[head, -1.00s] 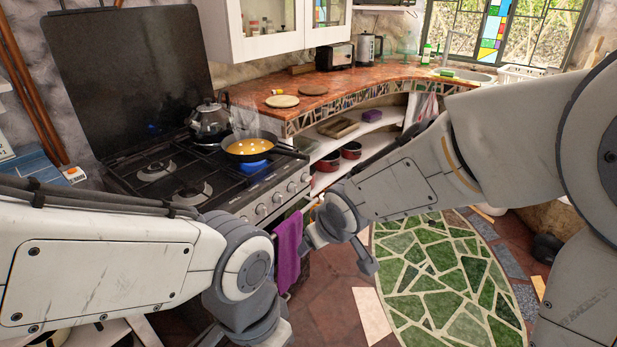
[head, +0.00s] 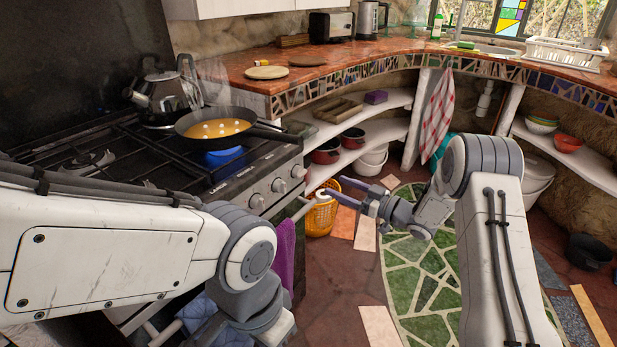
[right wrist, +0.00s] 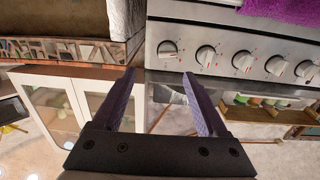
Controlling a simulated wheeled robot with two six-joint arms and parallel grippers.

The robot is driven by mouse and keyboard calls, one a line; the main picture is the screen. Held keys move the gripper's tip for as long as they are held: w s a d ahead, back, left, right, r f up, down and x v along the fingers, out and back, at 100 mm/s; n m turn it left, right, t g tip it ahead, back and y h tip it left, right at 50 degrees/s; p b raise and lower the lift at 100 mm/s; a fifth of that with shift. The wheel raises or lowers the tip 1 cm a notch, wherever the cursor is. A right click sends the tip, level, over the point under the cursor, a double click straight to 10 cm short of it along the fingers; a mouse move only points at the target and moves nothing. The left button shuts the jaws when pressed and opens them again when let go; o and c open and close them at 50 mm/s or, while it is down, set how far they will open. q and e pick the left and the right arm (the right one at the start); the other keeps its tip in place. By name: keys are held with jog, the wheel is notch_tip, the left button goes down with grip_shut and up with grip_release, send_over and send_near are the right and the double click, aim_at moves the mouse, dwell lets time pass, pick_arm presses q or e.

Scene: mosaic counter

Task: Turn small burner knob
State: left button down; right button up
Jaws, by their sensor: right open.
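The stove (head: 235,190) stands at the left with a row of silver knobs on its front panel. Three knobs show in the head view: one at the far right end (head: 298,171), one beside it (head: 279,186) and one nearer (head: 256,202). Which knob serves the small burner I cannot tell. In the right wrist view several knobs line the panel, and the leftmost knob (right wrist: 167,48) appears just beyond my fingertips. My right gripper (head: 335,188) is open and empty, its fingers pointing left towards the stove, apart from the knobs; it also shows in the wrist view (right wrist: 158,74). My left gripper is out of view.
A pan (head: 217,129) and a kettle (head: 164,95) sit on the burners. A purple towel (head: 283,253) hangs at the stove front. A yellow basket (head: 320,216) stands on the floor beyond the stove. Shelves with red pots (head: 353,138) run under the counter.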

aim_at(300, 173)
jog(key=x, duration=0.3)
jog(key=s+x, duration=0.1)
jog(key=x, duration=0.3)
jog(key=a+b+x, duration=0.1)
jog(key=x, duration=0.3)
jog(key=shift+a, duration=0.15)
